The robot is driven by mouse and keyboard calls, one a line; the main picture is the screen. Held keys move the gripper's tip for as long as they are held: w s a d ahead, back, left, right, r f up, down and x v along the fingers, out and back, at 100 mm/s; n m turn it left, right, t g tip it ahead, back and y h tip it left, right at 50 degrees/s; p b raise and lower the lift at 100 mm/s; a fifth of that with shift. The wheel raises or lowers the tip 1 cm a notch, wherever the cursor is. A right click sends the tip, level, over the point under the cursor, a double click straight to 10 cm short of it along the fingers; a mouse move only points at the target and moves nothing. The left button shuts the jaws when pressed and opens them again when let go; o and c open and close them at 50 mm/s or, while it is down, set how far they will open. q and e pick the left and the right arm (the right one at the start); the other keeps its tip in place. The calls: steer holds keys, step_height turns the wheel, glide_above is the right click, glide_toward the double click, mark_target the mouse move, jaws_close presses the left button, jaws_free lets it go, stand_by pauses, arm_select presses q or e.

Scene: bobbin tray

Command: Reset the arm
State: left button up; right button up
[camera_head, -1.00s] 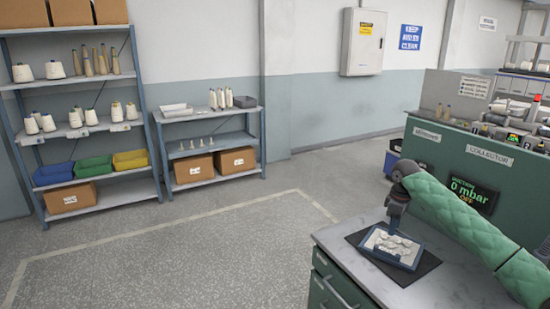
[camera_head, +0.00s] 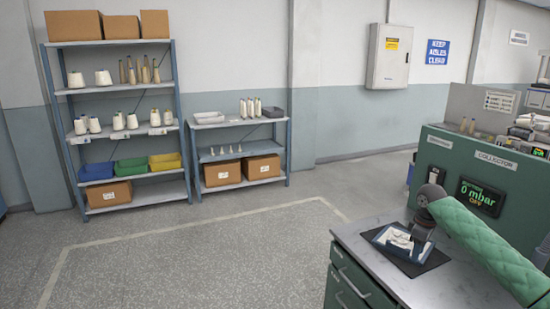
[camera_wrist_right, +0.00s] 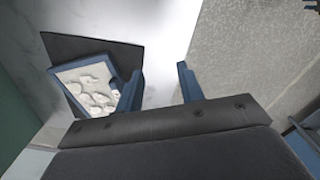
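My right gripper (camera_head: 423,236) is at the end of the green-sleeved right arm, at the right side of a small blue-rimmed tray (camera_head: 384,246) on the workbench. In the right wrist view its two blue fingers (camera_wrist_right: 160,82) are apart with nothing between them. The tray (camera_wrist_right: 61,76) shows there left of the fingers, holding several pale pieces. One finger overlaps the tray's edge in that view; I cannot tell whether they touch. My left gripper is not in view.
The tray lies on a dark mat (camera_head: 438,258) on a grey-topped green cabinet (camera_head: 352,281). The green collector machine (camera_head: 451,174) stands behind. Shelves with cones, bins and boxes (camera_head: 222,172) line the far wall. The floor between is clear.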

steer(key=s+a+f+t+y, duration=0.1)
steer(key=s+a+f+t, duration=0.1)
steer(key=s+a+f, duration=2)
steer(key=s+a+f+m, duration=0.1)
steer(key=s+a+m, duration=0.15)
steer(key=s, duration=0.25)
steer(key=s+a+m, duration=0.1)
steer(key=s+a, duration=0.2)
steer(key=s, duration=0.3)
steer(key=s+d+r+m+t, duration=0.1)
steer(key=s+m, duration=0.1)
steer(key=s, duration=0.5)
steer(key=s+d+r+m+t, duration=0.1)
steer(key=s+d+m, duration=0.1)
steer(key=s, duration=0.6)
step_height(320, 180, down, 24)
steer(key=w+a+g, duration=0.2)
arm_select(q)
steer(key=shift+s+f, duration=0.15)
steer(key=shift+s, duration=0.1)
arm_select(e)
steer(key=s+f, duration=0.3)
steer(key=f, duration=0.7)
steer(key=s+a+f, duration=0.1)
steer(key=s+f, duration=0.3)
steer(key=f, duration=0.6)
steer(key=shift+s+f, duration=0.2)
steer(key=shift+f, duration=0.15)
